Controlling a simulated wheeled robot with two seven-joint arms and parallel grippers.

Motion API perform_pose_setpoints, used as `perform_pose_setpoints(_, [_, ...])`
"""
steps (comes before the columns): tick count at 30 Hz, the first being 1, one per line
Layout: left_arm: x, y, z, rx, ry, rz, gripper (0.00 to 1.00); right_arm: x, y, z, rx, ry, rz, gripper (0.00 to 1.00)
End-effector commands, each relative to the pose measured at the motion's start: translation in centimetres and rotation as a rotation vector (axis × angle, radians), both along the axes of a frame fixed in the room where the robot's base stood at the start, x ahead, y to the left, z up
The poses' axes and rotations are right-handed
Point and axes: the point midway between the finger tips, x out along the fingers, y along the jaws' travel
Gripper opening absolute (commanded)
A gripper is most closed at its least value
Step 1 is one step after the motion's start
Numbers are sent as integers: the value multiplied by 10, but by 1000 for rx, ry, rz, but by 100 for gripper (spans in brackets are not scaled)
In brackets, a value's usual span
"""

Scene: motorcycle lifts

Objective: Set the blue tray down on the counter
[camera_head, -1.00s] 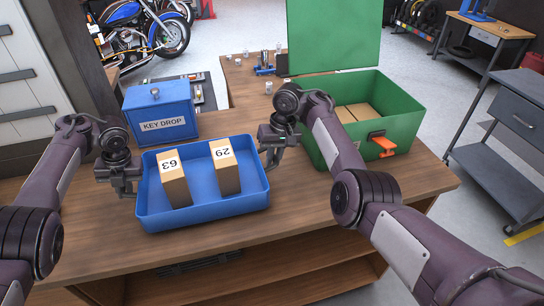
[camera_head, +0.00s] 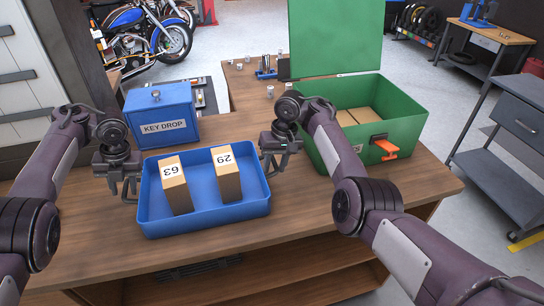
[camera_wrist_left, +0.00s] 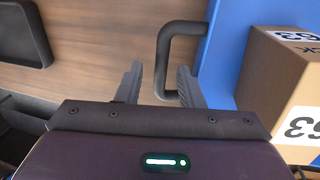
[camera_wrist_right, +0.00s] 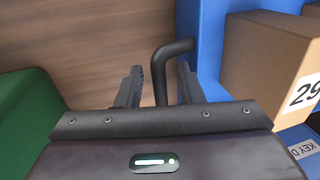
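The blue tray (camera_head: 205,217) sits level on the wooden counter (camera_head: 330,205), with two boxes marked 63 (camera_head: 175,192) and 29 (camera_head: 228,182) standing in it. My left gripper (camera_head: 129,190) is at the tray's left side. In the left wrist view its fingers (camera_wrist_left: 160,82) stand apart, with the black tray handle (camera_wrist_left: 166,50) between them. My right gripper (camera_head: 272,168) is at the tray's right side. In the right wrist view its fingers (camera_wrist_right: 158,85) also stand apart around the other black handle (camera_wrist_right: 160,68), with gaps showing. The tray's underside is hidden.
A blue KEY DROP box (camera_head: 162,115) stands behind the tray. A green open case (camera_head: 400,128) with an orange latch (camera_head: 384,147) holds cartons close to my right gripper. The counter's front strip is clear.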

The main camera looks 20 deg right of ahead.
Motion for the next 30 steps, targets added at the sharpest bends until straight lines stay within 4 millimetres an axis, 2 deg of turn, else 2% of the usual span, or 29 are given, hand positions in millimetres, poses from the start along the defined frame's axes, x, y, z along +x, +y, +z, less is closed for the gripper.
perform_pose_setpoints(1, [1, -3, 14, -3, -4, -1, 34, 0, 0, 0, 0, 0, 0, 34])
perform_pose_setpoints(3, [1, -6, 29, -1, -4, -1, 34, 0, 0, 0, 0, 0, 0, 34])
perform_pose_setpoints(9, [1, -13, 64, -2, -2, 1, 34, 0, 0, 0, 0, 0, 0, 34])
perform_pose_setpoints(12, [0, -14, 74, -1, -1, 1, 34, 0, 0, 0, 0, 0, 0, 34])
perform_pose_setpoints(17, [0, -16, 79, 0, 1, 0, 34, 1, 0, 6, 3, -2, 0, 34])
perform_pose_setpoints(22, [0, -16, 80, 0, 1, 0, 34, 1, -5, 33, 4, -5, 1, 34])
perform_pose_setpoints(30, [0, -16, 79, 0, 0, 0, 34, 2, -18, 95, 2, -4, 2, 34])
